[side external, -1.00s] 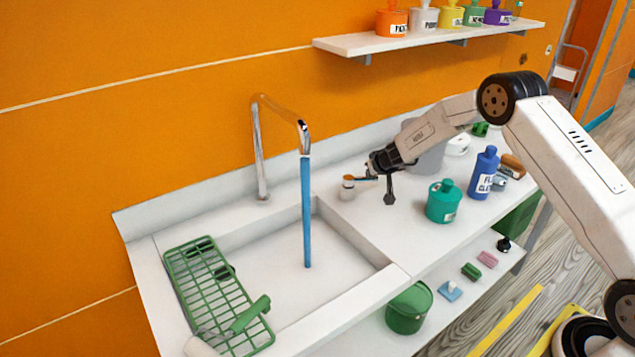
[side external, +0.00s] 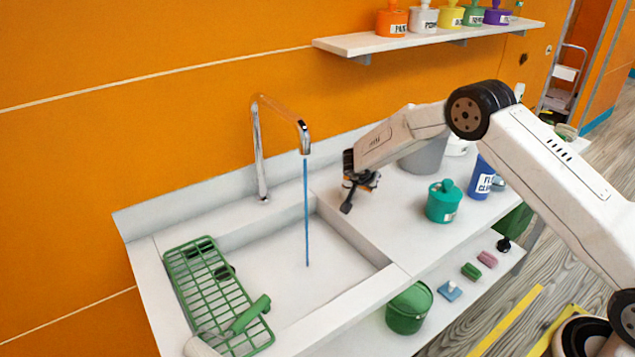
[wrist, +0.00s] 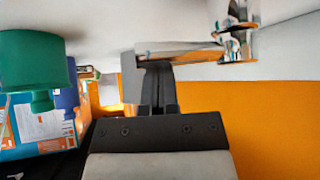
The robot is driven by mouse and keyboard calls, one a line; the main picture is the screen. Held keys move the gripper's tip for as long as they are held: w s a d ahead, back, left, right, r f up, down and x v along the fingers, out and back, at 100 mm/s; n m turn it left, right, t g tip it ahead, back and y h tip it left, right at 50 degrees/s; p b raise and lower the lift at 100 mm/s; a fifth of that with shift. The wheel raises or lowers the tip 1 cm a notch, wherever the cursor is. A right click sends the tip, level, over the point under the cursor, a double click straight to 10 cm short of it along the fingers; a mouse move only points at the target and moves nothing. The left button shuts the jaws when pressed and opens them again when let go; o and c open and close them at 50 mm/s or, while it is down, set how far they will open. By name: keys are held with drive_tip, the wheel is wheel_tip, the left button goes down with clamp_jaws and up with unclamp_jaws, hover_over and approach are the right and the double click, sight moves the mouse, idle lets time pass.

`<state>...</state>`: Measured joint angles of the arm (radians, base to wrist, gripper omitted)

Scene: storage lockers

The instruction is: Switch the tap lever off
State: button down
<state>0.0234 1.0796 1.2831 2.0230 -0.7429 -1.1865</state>
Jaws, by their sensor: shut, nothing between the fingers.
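The chrome tap (side external: 259,150) stands at the back of the sink, and a thin blue stream of water (side external: 306,215) falls from its spout (side external: 305,140) into the basin. My gripper (side external: 352,183) is shut and empty, over the small tap control on the counter right of the sink. It hides most of that control in the side view. In the wrist view the shut fingers (wrist: 157,88) reach a shiny bar (wrist: 185,49), which looks like the lever. They seem to touch it, but contact is not certain.
A teal pot (side external: 443,203), a blue bottle (side external: 482,178) and a grey container (side external: 424,155) stand on the counter to the right. A green rack (side external: 205,290) lies at the sink's left. A shelf (side external: 430,42) with several jars hangs above.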

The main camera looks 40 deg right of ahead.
drive_tip(key=shift+s+a+m, duration=0.1)
drive_tip(key=shift+a+m, duration=0.2)
drive_tip(key=shift+a, duration=0.4)
idle(0.3)
drive_tip(key=shift+d+r, duration=0.2)
drive_tip(key=shift+d, duration=0.65)
drive_tip(key=shift+d+r, duration=0.15)
drive_tip(key=shift+d, duration=0.65)
drive_tip(key=shift+d+r, duration=0.25)
drive_tip(key=shift+d, duration=0.05)
drive_tip(key=a+r, duration=0.6)
drive_tip(key=r, duration=0.1)
drive_tip(key=shift+a, duration=0.4)
